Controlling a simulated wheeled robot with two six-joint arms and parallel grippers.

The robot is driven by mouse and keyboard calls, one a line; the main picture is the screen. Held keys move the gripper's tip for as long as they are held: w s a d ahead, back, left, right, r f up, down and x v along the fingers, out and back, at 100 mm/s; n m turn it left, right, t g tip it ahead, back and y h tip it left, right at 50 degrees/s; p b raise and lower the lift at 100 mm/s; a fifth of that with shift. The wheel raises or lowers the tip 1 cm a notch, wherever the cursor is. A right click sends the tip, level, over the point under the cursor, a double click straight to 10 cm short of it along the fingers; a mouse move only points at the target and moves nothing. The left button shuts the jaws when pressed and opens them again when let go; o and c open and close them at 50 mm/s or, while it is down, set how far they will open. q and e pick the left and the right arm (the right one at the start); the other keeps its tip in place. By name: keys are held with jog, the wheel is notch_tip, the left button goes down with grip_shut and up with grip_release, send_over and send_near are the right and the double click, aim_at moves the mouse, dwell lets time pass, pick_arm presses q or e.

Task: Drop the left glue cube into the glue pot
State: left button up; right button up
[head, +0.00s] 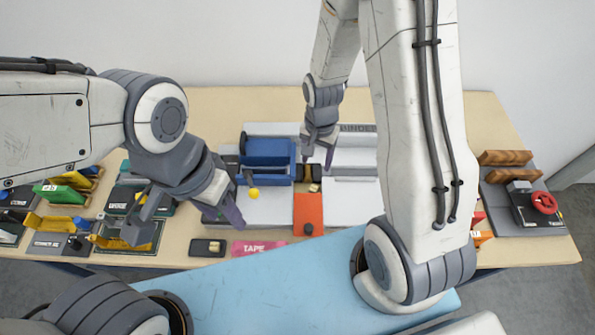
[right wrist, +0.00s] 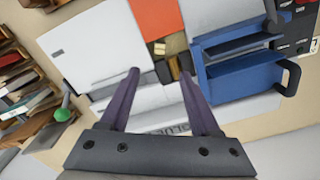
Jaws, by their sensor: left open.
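A small tan cube (head: 315,187), which looks like a glue cube, sits just in front of a dark-and-brown well (head: 308,173), likely the glue pot. In the right wrist view the tan cube (right wrist: 158,48) lies beside the brown middle (right wrist: 174,68) of that well; I cannot tell a left cube from another. My right gripper (head: 318,162) points down just behind the well; in the right wrist view its fingers (right wrist: 158,76) are apart with nothing held. My left gripper (head: 187,222) is open and empty above the left front of the bench, well left of the cube.
An orange plate (head: 308,208) lies in front. Left are tool stations and a dark phone-like object (head: 207,247); right is a red-wheeled vise (head: 544,202). A pink tape label (head: 258,247) lies near the front.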

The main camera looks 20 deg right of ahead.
jog(key=shift+r, duration=0.1)
notch_tip(320, 180, up, 10)
jog(key=b, duration=0.1)
jog(key=shift+r+b, duration=0.2)
jog(key=shift+b, duration=0.1)
jog(key=shift+a, duration=0.1)
dwell(0.4)
jog(key=s+a+n+b, duration=0.2)
jog(key=s+a+n, duration=0.4)
jog(key=s, duration=0.3)
jog(key=s+a+n+y+b, duration=0.1)
jog(key=s+a+n+b, duration=0.2)
jog(key=s+a+n, duration=0.3)
jog(key=s+n, duration=0.3)
jog(key=shift+a+r+n, duration=0.15)
jog(key=shift+r+n, duration=0.15)
dwell(0.4)
